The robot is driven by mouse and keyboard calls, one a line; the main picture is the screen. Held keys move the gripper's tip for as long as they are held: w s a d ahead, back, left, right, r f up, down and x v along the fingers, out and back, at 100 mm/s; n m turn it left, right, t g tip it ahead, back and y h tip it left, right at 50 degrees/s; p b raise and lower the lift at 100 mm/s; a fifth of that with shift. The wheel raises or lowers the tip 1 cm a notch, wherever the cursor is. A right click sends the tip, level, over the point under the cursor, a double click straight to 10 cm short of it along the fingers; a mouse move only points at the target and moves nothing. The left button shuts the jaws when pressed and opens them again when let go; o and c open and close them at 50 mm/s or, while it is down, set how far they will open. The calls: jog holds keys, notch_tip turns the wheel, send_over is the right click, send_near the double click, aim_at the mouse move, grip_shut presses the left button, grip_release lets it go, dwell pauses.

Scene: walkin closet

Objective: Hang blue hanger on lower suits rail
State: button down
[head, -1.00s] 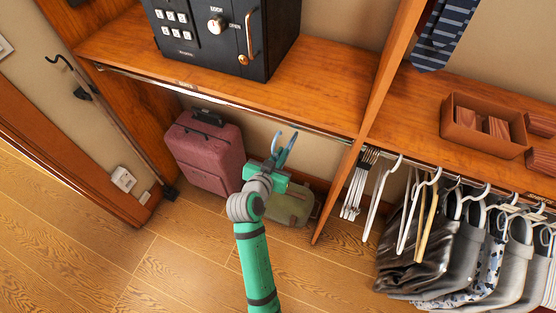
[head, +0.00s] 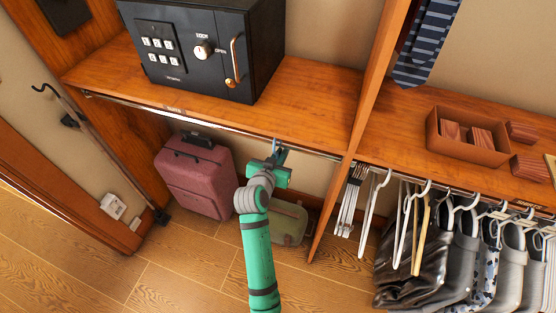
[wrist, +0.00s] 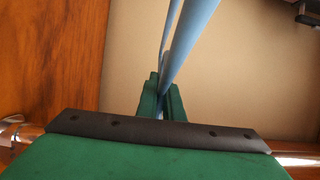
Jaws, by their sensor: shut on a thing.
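My gripper (head: 275,162) is shut on the blue hanger, just below the shelf edge in the head view. Only a small blue piece of the hanger (head: 276,147) shows there, close to the rail. In the wrist view my gripper (wrist: 163,92) pinches the hanger's blue bars (wrist: 190,40), which run upward out of the picture; its hook is not visible. The left rail (head: 225,128) is a bare silver bar under the shelf with the safe. Silver rail parts (wrist: 297,161) show at both sides of the wrist view. I cannot tell whether hanger and rail touch.
The shelf (head: 310,95) with a black safe (head: 205,45) is above my gripper. A wooden divider (head: 365,105) stands to the right, then a rail full of hangers and clothes (head: 460,255). A red suitcase (head: 195,175) and green bag (head: 289,224) stand below.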

jog(key=shift+w+d, duration=0.25)
jog(key=shift+w, duration=0.45)
jog(key=shift+f, duration=1.5)
jog(key=c, duration=1.8)
grip_release()
jog(key=v, duration=1)
jog(key=shift+s+a+r, duration=0.1)
jog(key=shift+s+r, duration=0.05)
jog(key=shift+s, duration=0.15)
